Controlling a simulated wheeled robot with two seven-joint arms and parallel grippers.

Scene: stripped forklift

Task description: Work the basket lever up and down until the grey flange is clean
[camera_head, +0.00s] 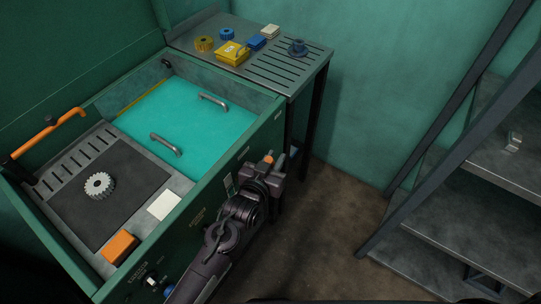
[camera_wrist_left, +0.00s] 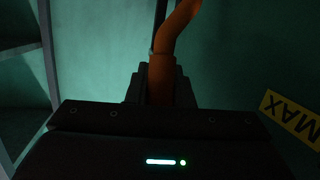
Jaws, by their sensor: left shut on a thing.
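My left gripper (camera_head: 268,172) is at the front side of the green washer tank (camera_head: 228,152). It is shut on an orange lever, the basket lever (camera_head: 268,158), whose tip just shows above the jaws. In the left wrist view the orange lever (camera_wrist_left: 178,35) runs up, bent, from between the dark jaws (camera_wrist_left: 160,88). Two grey handles (camera_head: 212,101) (camera_head: 165,144) stand out of the teal liquid (camera_head: 190,112) in the tank. I see no grey flange in the liquid; whatever is below its surface is hidden. My right gripper is not in view.
A grey gear (camera_head: 99,185) lies on a dark mat, near an orange block (camera_head: 120,247) and white card (camera_head: 163,205). A slatted side table (camera_head: 272,66) holds several coloured parts. Metal shelves (camera_head: 470,205) stand right; the floor (camera_head: 320,220) between is clear.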

